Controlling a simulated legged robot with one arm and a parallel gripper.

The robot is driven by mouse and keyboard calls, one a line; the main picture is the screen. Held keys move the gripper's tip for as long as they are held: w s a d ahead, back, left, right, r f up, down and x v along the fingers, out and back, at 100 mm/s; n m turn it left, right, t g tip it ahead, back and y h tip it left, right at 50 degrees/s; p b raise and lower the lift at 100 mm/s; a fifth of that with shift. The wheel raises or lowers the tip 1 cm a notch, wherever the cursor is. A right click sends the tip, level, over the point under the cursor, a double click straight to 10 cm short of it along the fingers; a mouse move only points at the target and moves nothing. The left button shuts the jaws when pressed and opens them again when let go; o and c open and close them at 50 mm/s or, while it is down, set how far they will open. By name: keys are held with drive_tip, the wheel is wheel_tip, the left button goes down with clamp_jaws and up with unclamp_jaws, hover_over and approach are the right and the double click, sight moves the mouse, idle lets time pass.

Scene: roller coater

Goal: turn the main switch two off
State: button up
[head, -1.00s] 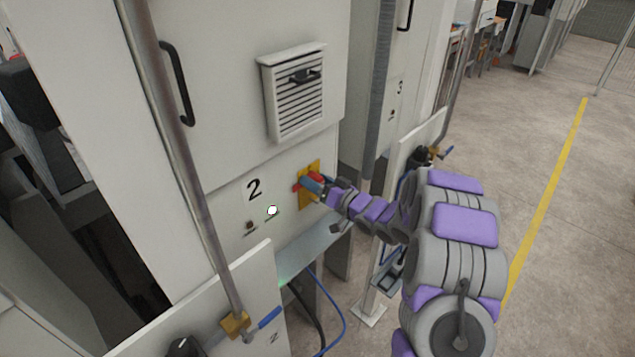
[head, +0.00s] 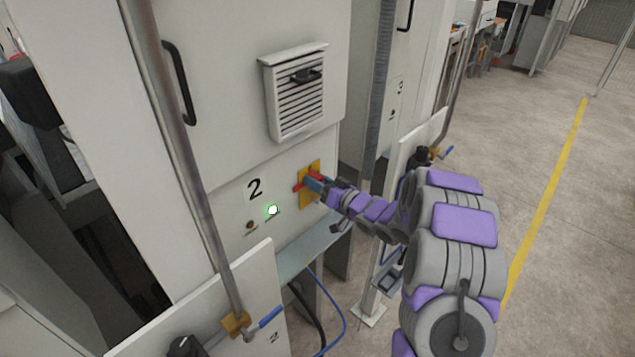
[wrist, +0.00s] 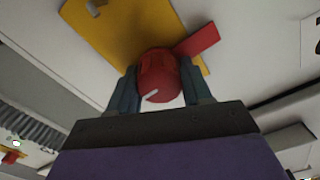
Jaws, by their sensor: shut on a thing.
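In the wrist view, my gripper's two fingers (wrist: 160,92) flank the knob, which bears a white mark. A red tab of the handle sticks out to the upper right there. In the head view my fingers hide part of the handle.
A lit round indicator (head: 272,210) and a dark knob (head: 250,225) sit left of the switch. A vent (head: 295,95) is above. A pipe with a blue-handled valve (head: 264,319) stands at front left. Open floor (head: 540,140) lies to the right.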

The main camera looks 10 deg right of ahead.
drive_tip(key=shift+n, duration=0.3)
drive_tip(key=n+b, duration=0.2)
drive_tip(key=n, duration=0.2)
drive_tip(key=shift+f+b, duration=0.1)
drive_tip(key=shift+b, duration=0.25)
drive_tip(key=n+b, duration=0.3)
drive_tip(key=n, duration=0.1)
drive_tip(key=shift+n, duration=0.3)
drive_tip(key=n+b, duration=0.4)
drive_tip(key=n, duration=0.1)
drive_tip(key=shift+a+f+b, duration=0.1)
drive_tip(key=shift+b, duration=0.3)
drive_tip(key=shift+s+n+b, duration=0.1)
drive_tip(key=shift+n+b, duration=1.15)
drive_tip(key=shift+n, duration=0.45)
drive_tip(key=shift+c, duration=0.2)
drive_tip(key=o, duration=1.1)
drive_tip(key=shift+a, duration=0.1)
drive_tip(key=shift+c, duration=0.2)
drive_tip(key=shift+s, duration=0.1)
drive_tip(key=p+v, duration=0.2)
drive_tip(key=v, duration=1.5)
drive_tip(key=shift+p, duration=0.4)
